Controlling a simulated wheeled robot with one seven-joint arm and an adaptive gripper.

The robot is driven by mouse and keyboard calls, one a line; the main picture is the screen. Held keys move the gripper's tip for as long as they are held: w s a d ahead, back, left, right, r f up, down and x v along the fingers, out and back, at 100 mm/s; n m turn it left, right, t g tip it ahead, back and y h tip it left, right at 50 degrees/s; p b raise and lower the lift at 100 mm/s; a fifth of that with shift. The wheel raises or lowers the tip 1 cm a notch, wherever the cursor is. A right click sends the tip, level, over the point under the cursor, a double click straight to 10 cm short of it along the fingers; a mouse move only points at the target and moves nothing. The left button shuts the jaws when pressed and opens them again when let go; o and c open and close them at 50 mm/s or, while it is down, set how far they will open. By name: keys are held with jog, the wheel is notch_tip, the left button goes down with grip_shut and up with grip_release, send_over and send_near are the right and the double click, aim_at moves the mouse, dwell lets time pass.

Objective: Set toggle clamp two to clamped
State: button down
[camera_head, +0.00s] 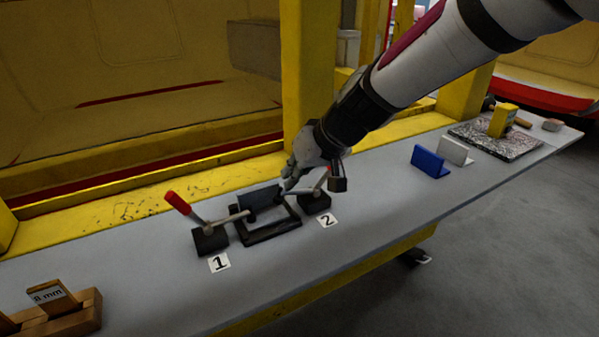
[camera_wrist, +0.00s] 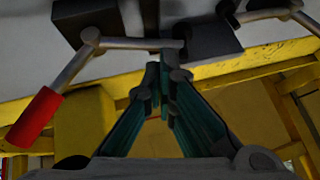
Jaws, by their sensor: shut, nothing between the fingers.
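Toggle clamp two (camera_head: 317,203) stands at the right of a black fixture (camera_head: 270,231), by the label "2" (camera_head: 327,220). My gripper (camera_head: 286,186) is at the fixture's back right and partly hides this clamp. In the wrist view, clamp two's red handle (camera_wrist: 36,118) angles out to the left. Its metal bar (camera_wrist: 135,43) reaches toward the dark block (camera_wrist: 208,37) of the fixture. My gripper (camera_wrist: 165,72) is shut and empty, its fingertips close to the bar's tip; whether they touch is unclear. Toggle clamp one (camera_head: 210,238) has its red handle raised, leaning left.
The grey table (camera_head: 150,280) is clear in front of the clamps. A wooden block holder (camera_head: 75,315) is at front left. Blue (camera_head: 428,162) and white (camera_head: 455,151) angled pieces stand to the right. A yellow post (camera_head: 309,70) rises behind the fixture.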

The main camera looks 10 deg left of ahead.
jog(key=shift+s+a+f, duration=0.1)
jog(key=shift+a+f, duration=0.05)
jog(key=shift+f, duration=0.15)
jog(key=shift+r, duration=0.15)
dwell(0.5)
jog(key=s+d+r+p, duration=0.1)
jog(key=r, duration=0.5)
jog(key=s+d+r+p, duration=0.2)
jog(key=r, duration=0.4)
jog(key=shift+s, duration=0.3)
jog(key=shift+d, duration=0.15)
